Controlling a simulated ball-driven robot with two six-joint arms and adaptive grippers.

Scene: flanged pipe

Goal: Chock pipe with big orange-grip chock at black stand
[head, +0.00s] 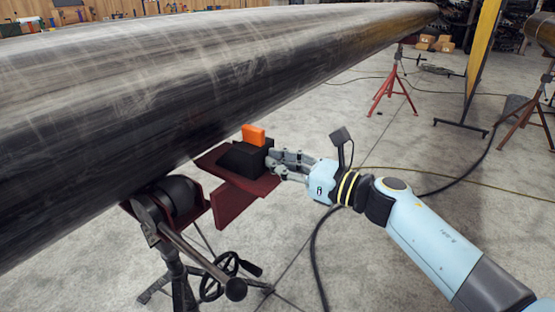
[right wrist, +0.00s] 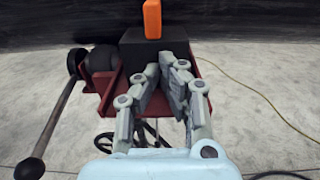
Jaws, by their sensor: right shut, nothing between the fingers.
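The black chock (head: 240,160) with its orange grip (head: 253,135) sits on a dark red plate (head: 231,202) at the black stand (head: 178,272), beside the big steel pipe (head: 190,85). In the right wrist view the chock (right wrist: 155,50) and its upright orange grip (right wrist: 152,18) stand against the dark pipe wall (right wrist: 60,25). My right gripper (head: 273,162) is shut and empty, its fingertips (right wrist: 160,76) at the chock's near face. I cannot tell whether they touch it. My left gripper is not in view.
The stand has a roller (head: 178,195), a lever with a round knob (head: 235,290) and a handwheel (head: 220,275). A red stand (head: 392,92) is under the pipe farther back. Cables (head: 318,255) lie on the open concrete floor at the right.

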